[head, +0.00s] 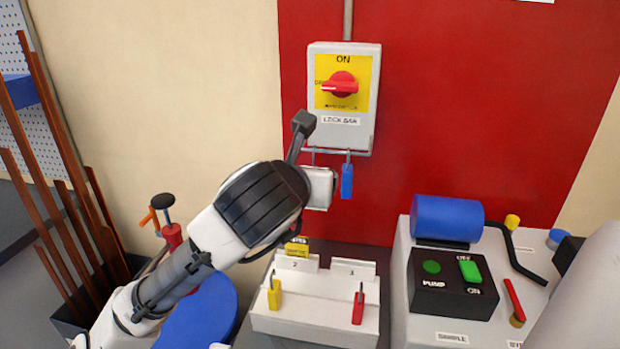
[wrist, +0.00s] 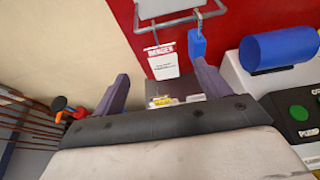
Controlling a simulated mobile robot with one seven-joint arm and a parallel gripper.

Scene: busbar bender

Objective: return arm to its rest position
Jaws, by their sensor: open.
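My gripper (wrist: 160,80) is open, its two dark fingers wide apart with nothing between them. In the wrist view, a white danger tag (wrist: 163,62) with a red header hangs from the lock bar beyond the fingers. A blue padlock (wrist: 197,42) hangs beside it; it also shows in the head view (head: 347,181). My arm (head: 235,220) reaches up from the lower left, in front of the wall below the switch box (head: 343,100). The red switch knob (head: 342,87) has its handle about level under the word ON. My fingertips are not clear in the head view.
Below stands a white key stand (head: 315,322) with a yellow key (head: 274,292) and a red key (head: 358,303). At right is the pump console (head: 453,285) with a blue cylinder (head: 447,218). Brown bars (head: 60,130) lean at left. A blue disc (head: 205,315) lies below my arm.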

